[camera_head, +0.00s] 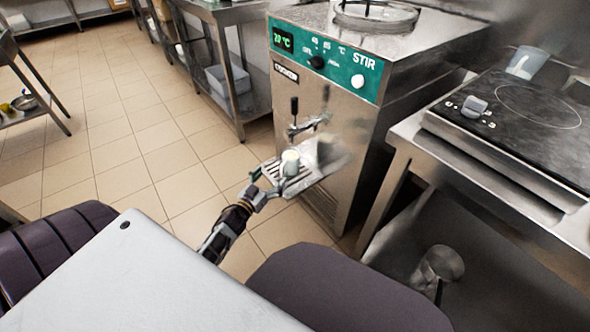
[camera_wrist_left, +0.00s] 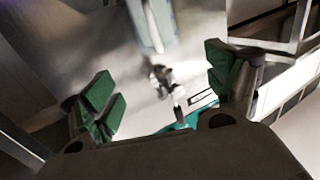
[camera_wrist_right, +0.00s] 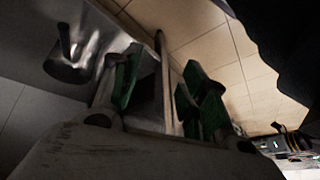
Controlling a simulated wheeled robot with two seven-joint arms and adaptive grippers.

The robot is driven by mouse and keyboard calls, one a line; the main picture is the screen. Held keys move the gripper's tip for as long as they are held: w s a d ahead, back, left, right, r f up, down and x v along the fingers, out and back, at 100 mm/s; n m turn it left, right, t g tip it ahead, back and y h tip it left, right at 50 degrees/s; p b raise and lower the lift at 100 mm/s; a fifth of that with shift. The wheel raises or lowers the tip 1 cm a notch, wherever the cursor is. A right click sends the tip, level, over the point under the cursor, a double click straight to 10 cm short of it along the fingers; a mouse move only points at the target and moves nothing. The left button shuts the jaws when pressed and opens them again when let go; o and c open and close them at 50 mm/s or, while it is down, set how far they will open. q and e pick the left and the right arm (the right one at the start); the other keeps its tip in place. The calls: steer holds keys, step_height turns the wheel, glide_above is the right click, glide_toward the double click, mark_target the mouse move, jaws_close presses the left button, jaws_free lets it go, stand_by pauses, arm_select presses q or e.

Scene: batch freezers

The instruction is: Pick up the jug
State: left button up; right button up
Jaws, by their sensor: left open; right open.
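A small pale vessel, apparently the jug (camera_head: 290,158), stands on the slatted drip tray (camera_head: 306,182) under the freezer's dispensing spout. My left gripper (camera_head: 270,181) is open at the front edge of that tray, close to the vessel. I cannot tell whether its fingers touch it. In the left wrist view my left gripper (camera_wrist_left: 160,88) has its green pads wide apart, with blurred metal beyond and no clear vessel between them. My right gripper (camera_wrist_right: 160,85) is open and appears empty; it is outside the head view.
The batch freezer (camera_head: 325,90) has a green control panel. A steel bench (camera_head: 420,135) at right holds a hob and a grey-white container (camera_head: 527,62). A metal pot (camera_head: 443,263) lies below and shows in the right wrist view (camera_wrist_right: 72,62).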

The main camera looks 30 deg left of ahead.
mark_target(286, 159)
arm_select(q)
steer(key=shift+w, duration=0.15)
steer(key=shift+w+b, duration=0.9)
steer(key=shift+w, duration=2.2)
steer(key=shift+w+b, duration=0.3)
steer(key=shift+w, duration=0.8)
arm_select(e)
steer(key=shift+t+y, duration=0.3)
steer(key=shift+t, duration=0.1)
steer(key=f, duration=0.2)
steer(key=a+f, duration=0.1)
steer(key=f, duration=0.2)
steer(key=shift+a+f, duration=0.15)
steer(key=shift+f, duration=0.2)
arm_select(q)
steer(key=shift+w, duration=0.15)
arm_select(e)
steer(key=shift+w+r, duration=0.25)
steer(key=shift+w, duration=0.05)
